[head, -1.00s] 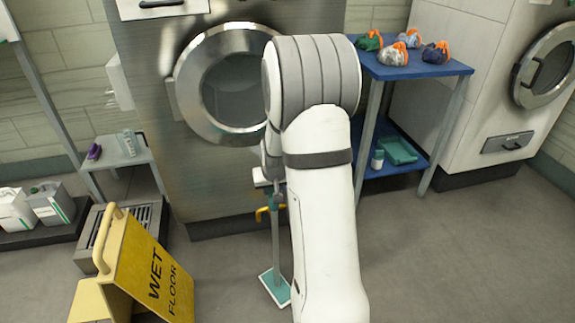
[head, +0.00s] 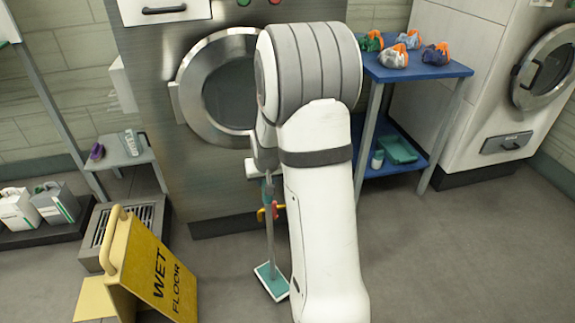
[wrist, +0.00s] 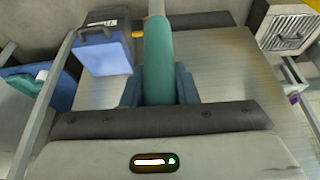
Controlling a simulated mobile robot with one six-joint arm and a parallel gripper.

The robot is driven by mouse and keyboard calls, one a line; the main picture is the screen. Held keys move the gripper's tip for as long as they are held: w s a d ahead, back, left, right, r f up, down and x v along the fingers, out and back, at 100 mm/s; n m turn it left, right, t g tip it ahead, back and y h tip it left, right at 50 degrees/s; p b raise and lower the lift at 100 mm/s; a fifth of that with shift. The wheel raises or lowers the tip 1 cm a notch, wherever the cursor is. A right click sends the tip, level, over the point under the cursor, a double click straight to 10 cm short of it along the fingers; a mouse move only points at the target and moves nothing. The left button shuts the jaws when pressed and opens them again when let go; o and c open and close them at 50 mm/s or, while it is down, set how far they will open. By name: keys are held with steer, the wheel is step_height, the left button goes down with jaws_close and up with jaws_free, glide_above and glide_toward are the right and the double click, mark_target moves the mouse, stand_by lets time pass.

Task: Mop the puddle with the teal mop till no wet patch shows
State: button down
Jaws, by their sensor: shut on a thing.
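The teal mop stands near upright in the head view. Its flat teal head with a pale rim (head: 271,281) rests on the grey floor left of my arm. In the wrist view its teal handle (wrist: 158,55) runs between my jaws. My gripper (wrist: 159,92) is shut on this handle, with a dark blue finger on each side. In the head view the gripper is largely hidden by my arm. I can make out no clear puddle on the visible floor; floor behind my arm is hidden.
A yellow wet-floor sign (head: 157,270) stands left of the mop. A floor drain grate (head: 122,226) and jugs (head: 38,205) are farther left. A steel washer (head: 160,120) stands behind, and a blue table (head: 430,68) with several bags is at right. The right floor is open.

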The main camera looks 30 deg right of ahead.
steer(key=shift+r+p, duration=0.9)
steer(key=shift+r, duration=0.7)
